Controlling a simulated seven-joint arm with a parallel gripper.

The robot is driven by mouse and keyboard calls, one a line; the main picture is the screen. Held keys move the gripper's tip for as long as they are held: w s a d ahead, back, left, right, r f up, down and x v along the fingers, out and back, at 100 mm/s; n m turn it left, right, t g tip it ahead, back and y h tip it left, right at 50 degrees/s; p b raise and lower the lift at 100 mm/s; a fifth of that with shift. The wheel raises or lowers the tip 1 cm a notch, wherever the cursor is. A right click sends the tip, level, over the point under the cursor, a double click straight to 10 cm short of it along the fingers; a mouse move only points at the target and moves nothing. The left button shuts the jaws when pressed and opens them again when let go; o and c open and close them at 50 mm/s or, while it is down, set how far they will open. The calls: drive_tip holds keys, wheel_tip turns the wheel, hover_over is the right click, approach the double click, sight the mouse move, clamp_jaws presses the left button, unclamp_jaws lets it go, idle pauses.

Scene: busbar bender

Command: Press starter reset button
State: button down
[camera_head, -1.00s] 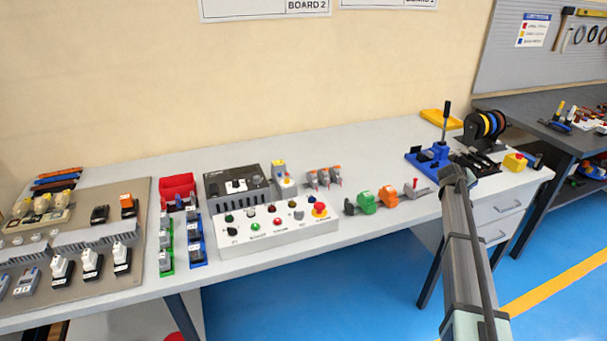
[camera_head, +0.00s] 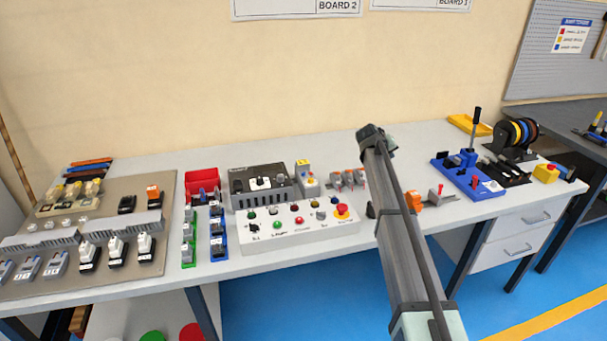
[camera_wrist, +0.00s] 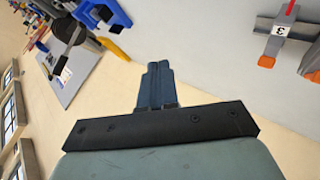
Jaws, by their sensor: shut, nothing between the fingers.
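A small grey starter-like unit (camera_head: 309,184) with a yellow top and a small blue spot stands behind the white control box, near the middle of the bench. I cannot make out a reset label on it. My gripper (camera_wrist: 158,66) is shut and empty in the wrist view, with its dark fingers together. In the head view the end of my arm (camera_head: 374,137) is raised above the bench, right of the unit and apart from it. The fingers are hard to make out there. The unit cannot be identified in the wrist view.
The white control box (camera_head: 290,240) carries several buttons and a red emergency stop (camera_head: 342,211). Grey-and-orange connectors (camera_head: 347,178) stand right of the unit; similar ones (camera_wrist: 268,40) show in the wrist view. A blue bender (camera_head: 465,172) stands farther right. My arm hides part of the bench.

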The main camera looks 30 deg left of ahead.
drive_tip(key=s+a+r+y, duration=0.1)
drive_tip(key=s+a, duration=0.3)
drive_tip(key=a, duration=0.4)
drive_tip(key=s+a+r, duration=0.2)
drive_tip(key=s+a, duration=0.2)
drive_tip(key=a, duration=0.4)
drive_tip(key=r+y, duration=0.1)
drive_tip(key=r, duration=0.1)
hover_over(303, 174)
drive_tip(key=shift+s+a+f+n+g, duration=0.15)
drive_tip(key=shift+a+f+n+g, duration=0.1)
drive_tip(key=shift+n+g, duration=0.15)
drive_tip(key=shift+f, duration=0.2)
drive_tip(key=shift+f, duration=4.2)
drive_tip(key=shift+f, duration=0.15)
drive_tip(key=shift+f, duration=0.3)
